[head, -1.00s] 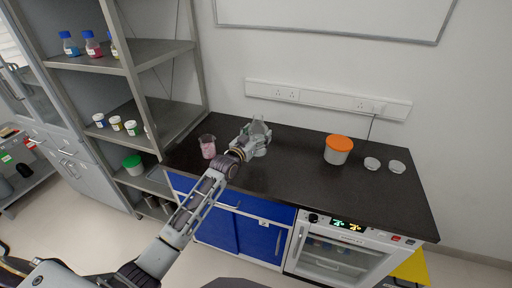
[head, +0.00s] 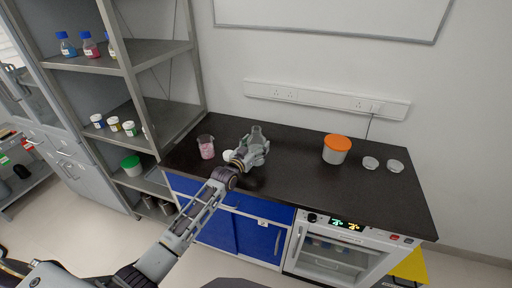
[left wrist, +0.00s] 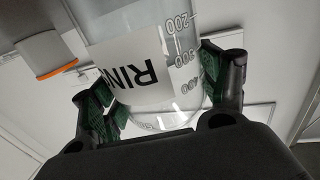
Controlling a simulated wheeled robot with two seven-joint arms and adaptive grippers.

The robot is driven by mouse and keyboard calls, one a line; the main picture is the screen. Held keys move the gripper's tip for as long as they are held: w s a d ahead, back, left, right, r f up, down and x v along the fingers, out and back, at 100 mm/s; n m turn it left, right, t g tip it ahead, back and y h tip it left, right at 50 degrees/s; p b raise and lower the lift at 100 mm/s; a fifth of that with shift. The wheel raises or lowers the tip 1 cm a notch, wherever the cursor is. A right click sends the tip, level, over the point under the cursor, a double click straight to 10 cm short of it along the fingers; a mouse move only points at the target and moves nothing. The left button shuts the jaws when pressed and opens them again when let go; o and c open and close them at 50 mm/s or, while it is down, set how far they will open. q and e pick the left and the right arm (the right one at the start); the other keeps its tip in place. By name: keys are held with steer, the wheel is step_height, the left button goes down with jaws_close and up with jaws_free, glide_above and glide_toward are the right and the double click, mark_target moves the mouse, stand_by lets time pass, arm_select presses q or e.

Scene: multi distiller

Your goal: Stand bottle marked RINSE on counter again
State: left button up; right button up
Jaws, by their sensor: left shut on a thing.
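A clear bottle with measuring marks and a white label reading "RIN…" (left wrist: 140,65) is gripped in my left gripper (left wrist: 160,92). Its green-padded fingers press on the glass from both sides in the left wrist view. The rest of the label is hidden. In the head view the bottle (head: 257,133) looks roughly upright, with its lower part hidden by my left gripper (head: 256,151). It is over the left-middle part of the black counter (head: 300,180); I cannot tell whether its base touches. My right gripper is not in view.
A beaker with pink contents (head: 206,148) stands left of my left gripper. A small white round thing (head: 228,155) lies between them. An orange-lidded tub (head: 337,150) and two small white dishes (head: 371,163) are farther right. The counter between gripper and tub is clear.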

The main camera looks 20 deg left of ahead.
arm_select(q)
steer(key=shift+f, duration=0.3)
steer(key=shift+f, duration=0.1)
steer(key=o, duration=1.6)
steer(key=shift+f, duration=0.1)
steer(key=shift+s, duration=0.15)
steer(key=shift+v, duration=5.85)
steer(key=shift+a, duration=0.1)
